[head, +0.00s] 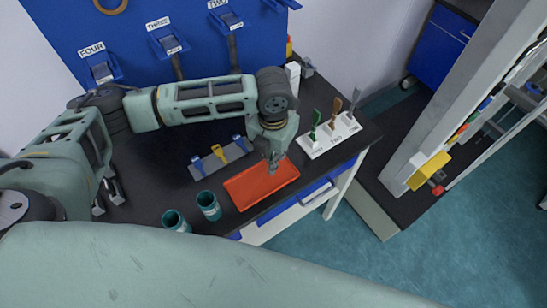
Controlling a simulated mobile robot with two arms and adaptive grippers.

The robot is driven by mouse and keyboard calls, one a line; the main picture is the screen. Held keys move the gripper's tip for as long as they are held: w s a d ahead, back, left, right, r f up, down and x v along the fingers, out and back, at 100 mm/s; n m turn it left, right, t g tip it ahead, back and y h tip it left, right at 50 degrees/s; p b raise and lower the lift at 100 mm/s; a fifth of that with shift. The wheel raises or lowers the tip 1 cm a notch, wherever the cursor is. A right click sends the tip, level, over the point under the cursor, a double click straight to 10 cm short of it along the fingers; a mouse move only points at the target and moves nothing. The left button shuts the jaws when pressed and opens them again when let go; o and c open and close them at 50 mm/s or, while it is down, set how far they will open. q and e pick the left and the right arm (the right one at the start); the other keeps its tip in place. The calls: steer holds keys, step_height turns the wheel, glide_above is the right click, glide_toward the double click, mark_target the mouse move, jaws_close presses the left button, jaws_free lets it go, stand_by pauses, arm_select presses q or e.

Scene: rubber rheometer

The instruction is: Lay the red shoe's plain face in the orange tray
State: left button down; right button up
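The orange tray (245,190) lies on the black bench top near its front edge, and the part of it I can see looks empty. My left gripper (272,164) points down over the tray's back right part. Its fingers look close together, but they are too small to tell whether they are open or shut, or hold anything. I cannot make out a red shoe for certain. A small red piece (437,189) shows on a yellow block (429,172) at the right, and I cannot tell what it is. My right gripper is not in view.
Two teal cups (208,204) stand left of the tray. Behind it are a grey rack (205,169) with blue and yellow pieces and a white stand (330,137) with upright tools. A blue board (130,40) with labelled holders rises behind. A grey post (460,90) stands right.

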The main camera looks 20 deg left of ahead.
arm_select(q)
steer(key=shift+f, duration=1.1)
steer(key=shift+f, duration=0.1)
steer(key=c, duration=1.8)
jaws_free()
step_height(320, 180, up, 11)
steer(key=b, duration=0.2)
steer(key=shift+b, duration=0.3)
steer(key=shift+r, duration=0.65)
